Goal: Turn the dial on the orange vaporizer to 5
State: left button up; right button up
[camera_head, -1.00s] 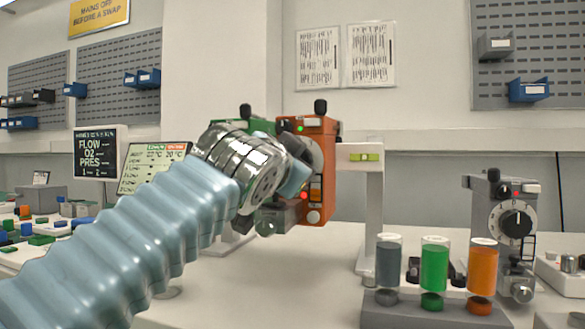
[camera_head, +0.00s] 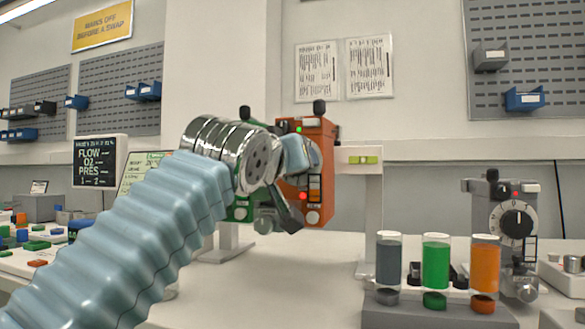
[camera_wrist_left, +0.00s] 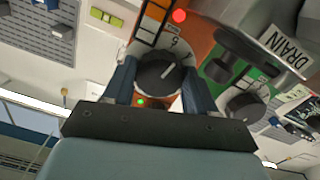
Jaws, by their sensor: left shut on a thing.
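A white mark on the dial points to the upper right in that view, and a 5 or 6 shows on the scale, too blurred to tell. My left gripper (camera_wrist_left: 160,84) has a finger on each side of the dial and is shut on it. In the head view my left gripper (camera_head: 297,165) hides most of the dial. My right gripper is not in view.
A green vaporizer (camera_wrist_left: 218,70) with its own dial stands right beside the orange one. A grey vaporizer (camera_head: 492,240) stands at the right. A rack (camera_head: 425,313) with grey, green and orange bottles is at the front right. Bare bench lies between.

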pick_arm(q)
jog(key=shift+n, duration=1.1)
jog(key=o, duration=1.1)
jog(key=shift+c, duration=0.2)
